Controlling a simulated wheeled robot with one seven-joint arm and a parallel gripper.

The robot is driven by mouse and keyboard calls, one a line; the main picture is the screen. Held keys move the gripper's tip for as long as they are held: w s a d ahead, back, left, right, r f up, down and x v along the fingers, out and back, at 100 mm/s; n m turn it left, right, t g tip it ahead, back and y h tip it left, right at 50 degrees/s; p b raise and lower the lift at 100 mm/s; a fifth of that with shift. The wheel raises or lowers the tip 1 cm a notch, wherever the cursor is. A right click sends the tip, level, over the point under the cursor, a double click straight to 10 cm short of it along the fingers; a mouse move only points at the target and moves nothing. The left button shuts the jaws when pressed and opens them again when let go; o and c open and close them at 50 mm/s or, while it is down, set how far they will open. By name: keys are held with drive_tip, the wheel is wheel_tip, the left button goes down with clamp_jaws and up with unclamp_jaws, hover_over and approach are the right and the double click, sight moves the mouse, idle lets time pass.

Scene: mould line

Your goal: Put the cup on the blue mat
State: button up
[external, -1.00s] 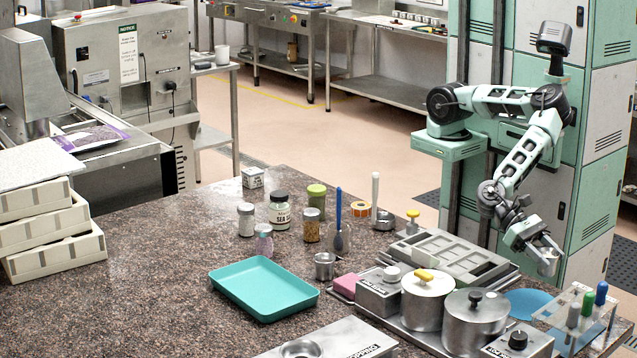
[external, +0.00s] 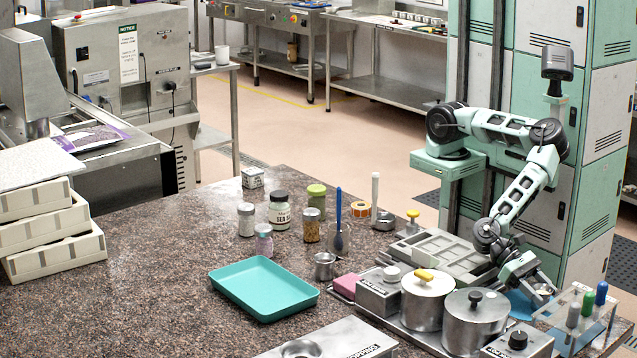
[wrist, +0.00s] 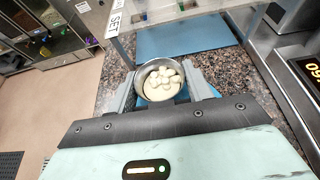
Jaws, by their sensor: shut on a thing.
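My gripper (external: 541,292) is shut on a small round metal cup (wrist: 163,80). In the wrist view the cup sits between the two fingers, upright, with several pale lumps in it. In the external view the cup is small and partly hidden by the gripper. A round blue mat (external: 520,304) lies on the counter just below and left of the gripper, behind the pots. Blue shows around the cup's lower edge in the wrist view. I cannot tell whether the cup touches the mat. A blue rectangular sheet (wrist: 185,38) lies farther off.
A clear rack with tubes (external: 587,312) stands close on the right. Two lidded pots (external: 475,318) and control boxes stand in front. A grey compartment tray (external: 450,257) is to the left. Another small metal cup (external: 323,266) stands by the teal tray (external: 262,287).

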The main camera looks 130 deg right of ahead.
drive_tip(key=shift+f, duration=0.2)
drive_tip(key=o, duration=1)
drive_tip(key=shift+d+r, duration=0.2)
drive_tip(key=shift+r, duration=0.1)
drive_tip(key=b+v, duration=0.2)
drive_tip(key=v, duration=0.9)
drive_tip(key=shift+d+r+b, duration=0.15)
drive_tip(key=shift+d+b, duration=0.15)
drive_tip(key=shift+b, duration=0.1)
